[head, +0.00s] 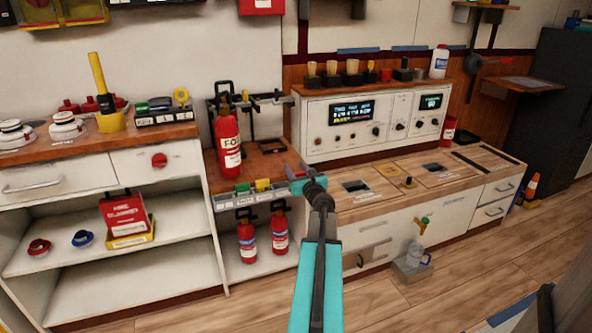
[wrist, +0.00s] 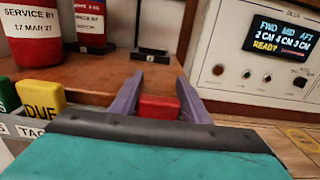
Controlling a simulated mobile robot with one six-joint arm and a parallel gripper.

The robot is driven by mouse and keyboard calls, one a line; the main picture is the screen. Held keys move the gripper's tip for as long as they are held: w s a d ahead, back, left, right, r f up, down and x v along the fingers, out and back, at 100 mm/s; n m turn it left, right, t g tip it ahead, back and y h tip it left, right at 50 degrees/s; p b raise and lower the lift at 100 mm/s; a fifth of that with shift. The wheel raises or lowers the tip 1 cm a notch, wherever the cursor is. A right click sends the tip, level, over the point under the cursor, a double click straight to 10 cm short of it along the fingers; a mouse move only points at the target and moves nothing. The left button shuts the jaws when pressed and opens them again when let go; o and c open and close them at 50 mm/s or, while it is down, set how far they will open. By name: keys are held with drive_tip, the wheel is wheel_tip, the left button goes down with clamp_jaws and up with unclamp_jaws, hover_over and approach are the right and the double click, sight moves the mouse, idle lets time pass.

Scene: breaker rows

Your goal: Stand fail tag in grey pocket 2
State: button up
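The red tag (wrist: 160,107) sits between the two fingers of my gripper (wrist: 160,90) in the wrist view. The fingers meet its two sides, so my gripper looks shut on it. Its lower part is hidden behind my gripper body, and no lettering on it shows. In the head view my gripper (head: 306,178) is at the right end of the grey pocket rack (head: 228,205) on the front edge of the bench. A green tag (head: 243,187) and a yellow tag (head: 262,185) stand in the rack. The yellow tag (wrist: 42,97) reads DUE in the wrist view. Pocket numbers are not readable.
A large red extinguisher (head: 228,145) stands on the bench behind the rack. Two small extinguishers (head: 247,240) stand on the shelf below. A white control panel (head: 370,125) rises behind my gripper to the right. The wooden counter (head: 455,175) right of my gripper is mostly flat.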

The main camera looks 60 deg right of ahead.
drive_tip(key=o, duration=0.3)
drive_tip(key=shift+o, duration=0.2)
drive_tip(key=shift+s+a, duration=0.1)
drive_tip(key=p+v, duration=0.1)
drive_tip(key=v, duration=1.2)
drive_tip(key=shift+s+a+p, duration=0.2)
drive_tip(key=shift+s+p, duration=0.05)
drive_tip(key=shift+p, duration=0.1)
idle(0.8)
